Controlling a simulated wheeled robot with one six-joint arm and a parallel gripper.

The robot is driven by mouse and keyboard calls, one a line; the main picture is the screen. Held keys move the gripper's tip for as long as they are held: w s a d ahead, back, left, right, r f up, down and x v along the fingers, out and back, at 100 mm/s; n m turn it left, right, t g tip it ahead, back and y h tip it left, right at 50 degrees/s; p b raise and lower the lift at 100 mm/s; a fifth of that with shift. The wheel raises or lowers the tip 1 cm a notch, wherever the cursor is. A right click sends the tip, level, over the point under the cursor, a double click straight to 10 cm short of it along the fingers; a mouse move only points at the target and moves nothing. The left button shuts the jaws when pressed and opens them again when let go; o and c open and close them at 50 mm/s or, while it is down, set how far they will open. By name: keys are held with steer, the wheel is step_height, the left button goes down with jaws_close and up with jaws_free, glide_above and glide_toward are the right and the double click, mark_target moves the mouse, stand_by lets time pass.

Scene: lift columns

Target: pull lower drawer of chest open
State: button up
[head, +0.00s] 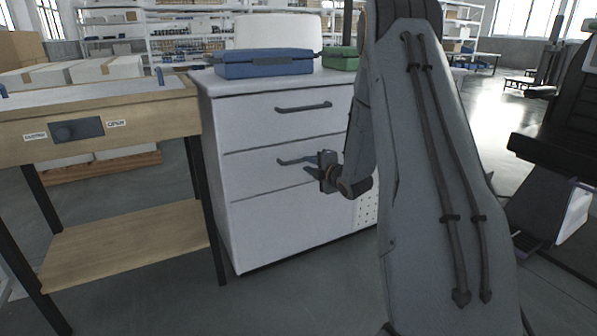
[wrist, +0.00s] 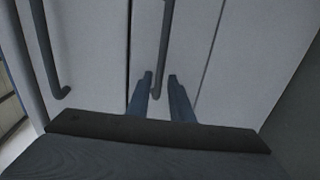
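The white chest (head: 290,215) stands in the middle of the head view. Its lower drawer (head: 245,173) looks flush with the chest front and has a dark bar handle (head: 291,161). The upper drawer (head: 250,125) looks flush as well and has its own handle (head: 303,107). My gripper (head: 311,172) is at the right end of the lower handle. In the wrist view, my gripper's two fingers (wrist: 161,78) are apart, and the end of the lower handle (wrist: 163,45) lies between them with gaps showing on both sides. The upper handle (wrist: 48,55) is off to the left there.
A wooden workbench (head: 130,235) stands close on the chest's left. A blue case (head: 265,64) and a green box (head: 340,58) sit on the chest top. A black chair (head: 560,140) is at the right. Grey floor is bare in front of the chest.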

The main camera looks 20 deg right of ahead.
mark_target(301, 161)
steer(key=b+x, duration=0.2)
steer(key=x, duration=0.6)
steer(key=shift+d+f, duration=0.1)
jaws_close()
